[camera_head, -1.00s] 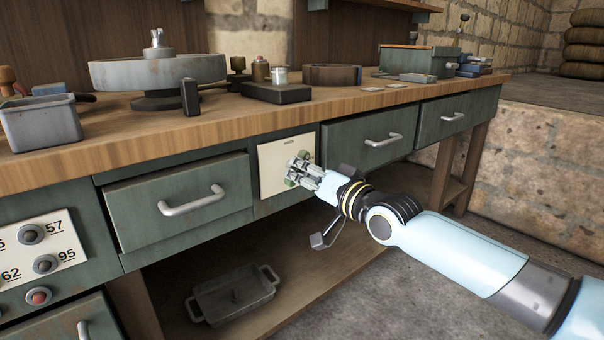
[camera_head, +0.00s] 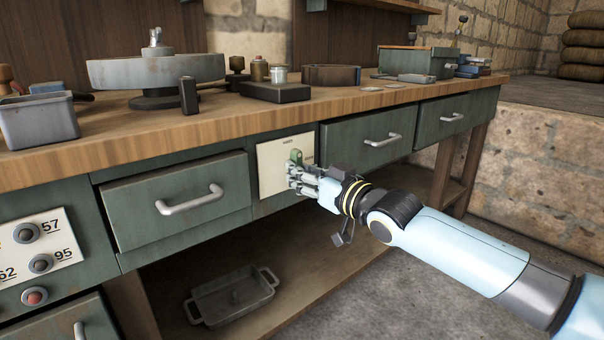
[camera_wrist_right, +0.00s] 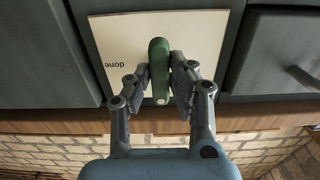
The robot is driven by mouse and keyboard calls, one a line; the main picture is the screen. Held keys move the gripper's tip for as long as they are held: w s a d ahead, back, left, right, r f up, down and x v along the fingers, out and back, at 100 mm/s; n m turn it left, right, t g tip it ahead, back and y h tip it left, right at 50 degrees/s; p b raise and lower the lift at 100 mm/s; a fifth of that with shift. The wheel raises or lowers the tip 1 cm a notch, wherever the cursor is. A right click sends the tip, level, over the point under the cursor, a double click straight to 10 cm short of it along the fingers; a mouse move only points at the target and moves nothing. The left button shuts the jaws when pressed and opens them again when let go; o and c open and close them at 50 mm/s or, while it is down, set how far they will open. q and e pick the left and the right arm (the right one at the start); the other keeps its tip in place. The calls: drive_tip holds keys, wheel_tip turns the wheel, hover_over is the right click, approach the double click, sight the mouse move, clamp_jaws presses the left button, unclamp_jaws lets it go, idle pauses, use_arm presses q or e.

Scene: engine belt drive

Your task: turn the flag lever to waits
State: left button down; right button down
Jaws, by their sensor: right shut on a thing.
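The flag lever (camera_head: 296,156) is a green handle on a cream panel (camera_head: 270,168) set in the bench front. In the head view its upper end shows above my fingers, near small lettering too small to read. In the right wrist view the lever (camera_wrist_right: 159,62) stands lengthwise between my fingers, and the word "done" shows upside down on the panel (camera_wrist_right: 205,30) beside it. My right gripper (camera_head: 298,178) is shut on the lever; its fingers (camera_wrist_right: 159,80) lie along both sides. My left gripper is not in view.
A drawer with a metal handle (camera_head: 190,200) is left of the panel, and another drawer (camera_head: 372,142) is right of it. A numbered button panel (camera_head: 40,245) is at far left. A grey tray (camera_head: 232,292) sits on the lower shelf.

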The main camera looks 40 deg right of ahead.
idle(0.3)
drive_tip(key=c, duration=1.5)
unclamp_jaws()
drive_tip(key=o, duration=0.3)
